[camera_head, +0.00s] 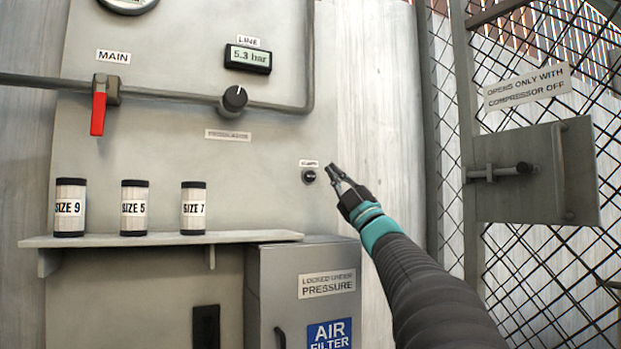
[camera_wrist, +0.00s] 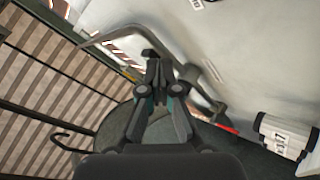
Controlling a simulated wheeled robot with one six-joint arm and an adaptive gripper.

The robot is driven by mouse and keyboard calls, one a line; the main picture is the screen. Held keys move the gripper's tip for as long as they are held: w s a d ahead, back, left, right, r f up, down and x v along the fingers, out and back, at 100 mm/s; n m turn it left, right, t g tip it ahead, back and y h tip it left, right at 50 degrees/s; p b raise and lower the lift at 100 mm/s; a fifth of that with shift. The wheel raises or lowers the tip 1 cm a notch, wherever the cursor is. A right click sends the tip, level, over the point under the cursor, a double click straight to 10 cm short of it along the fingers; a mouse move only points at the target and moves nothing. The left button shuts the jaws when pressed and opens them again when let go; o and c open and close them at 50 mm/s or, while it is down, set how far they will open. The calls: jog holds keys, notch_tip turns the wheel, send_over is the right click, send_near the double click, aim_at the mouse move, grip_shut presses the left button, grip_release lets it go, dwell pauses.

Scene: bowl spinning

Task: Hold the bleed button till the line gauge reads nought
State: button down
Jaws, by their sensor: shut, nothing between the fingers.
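The line gauge (camera_head: 248,58) is a small digital display under a LINE label in the head view, and it reads 5.3 bar. A small dark round button (camera_head: 309,176) sits on the grey panel under a white label too small to read surely; I cannot tell if it is the bleed button. My gripper (camera_head: 333,171) is shut and empty, just right of this button in the picture. I cannot tell whether it touches the panel. In the wrist view the closed fingers (camera_wrist: 158,78) show in the middle; the button cannot be made out there.
A red MAIN lever (camera_head: 98,108) hangs down from the pipe, and a black knob (camera_head: 234,99) is below the gauge. Several canisters (camera_head: 135,208) stand on a shelf (camera_head: 165,240). A locked-label cabinet (camera_head: 322,265) is below. A bolted mesh gate (camera_head: 535,175) is at right.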

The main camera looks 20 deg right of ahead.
aim_at(310, 176)
jog(key=w+p, duration=0.3)
jog(key=w, duration=0.5)
jog(key=shift+w, duration=0.3)
jog(key=shift+w+a, duration=0.15)
dwell(1.2)
jog(key=shift+w, duration=0.25)
jog(key=shift+w+f+h, duration=0.1)
jog(key=shift+w+h, duration=0.15)
jog(key=shift+h, duration=0.05)
dwell(0.5)
